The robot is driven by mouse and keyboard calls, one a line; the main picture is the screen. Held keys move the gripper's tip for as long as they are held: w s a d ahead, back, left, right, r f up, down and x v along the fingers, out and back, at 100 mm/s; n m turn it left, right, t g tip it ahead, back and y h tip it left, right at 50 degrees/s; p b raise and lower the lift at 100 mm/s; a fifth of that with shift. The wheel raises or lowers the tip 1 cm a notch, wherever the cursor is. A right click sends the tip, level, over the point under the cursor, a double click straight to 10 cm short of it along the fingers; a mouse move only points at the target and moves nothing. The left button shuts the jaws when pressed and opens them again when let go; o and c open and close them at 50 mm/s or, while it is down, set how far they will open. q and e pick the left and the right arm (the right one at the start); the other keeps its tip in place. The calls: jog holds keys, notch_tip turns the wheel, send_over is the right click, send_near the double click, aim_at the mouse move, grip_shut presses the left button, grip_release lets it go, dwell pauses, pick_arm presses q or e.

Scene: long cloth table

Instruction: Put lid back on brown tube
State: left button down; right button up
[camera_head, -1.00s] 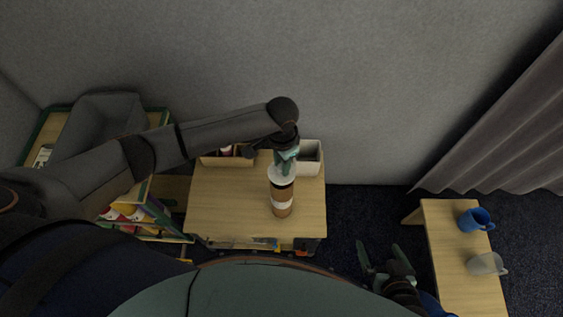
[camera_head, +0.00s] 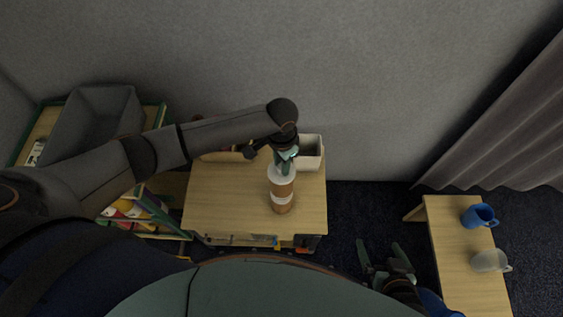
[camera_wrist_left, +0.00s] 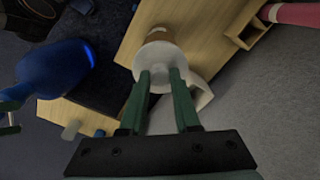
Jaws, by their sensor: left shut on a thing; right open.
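The brown tube (camera_head: 282,188) stands upright on the small wooden table, with a pale band around its lower part. The white lid (camera_head: 282,172) is at its top, with no visible gap between them in the head view. My left gripper (camera_head: 284,160) is above the tube, shut on the lid. In the left wrist view, the lid (camera_wrist_left: 152,56) is between the fingertips (camera_wrist_left: 160,76) and covers the mouth of the brown tube (camera_wrist_left: 159,35). Whether it is fully seated cannot be told. My right gripper (camera_head: 382,248) is open and empty, away from the tube.
A white open box (camera_head: 310,153) stands behind the tube at the table's back edge. A wooden tray (camera_head: 225,156) is left of it. The wooden table (camera_head: 228,200) is clear around the tube. A bench at right holds a blue mug (camera_head: 479,217) and a clear mug (camera_head: 489,262).

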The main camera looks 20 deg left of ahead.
pick_arm(q)
jog(key=shift+p, duration=0.8)
dwell(0.6)
jog(key=shift+f+p, duration=0.15)
jog(key=shift+p, duration=0.45)
dwell(1.3)
jog(key=shift+c, duration=0.4)
grip_release()
dwell(0.4)
notch_tip(320, 180, up, 2)
jog(key=shift+r+p, duration=0.25)
jog(key=shift+p, duration=1)
jog(key=shift+r, duration=2.25)
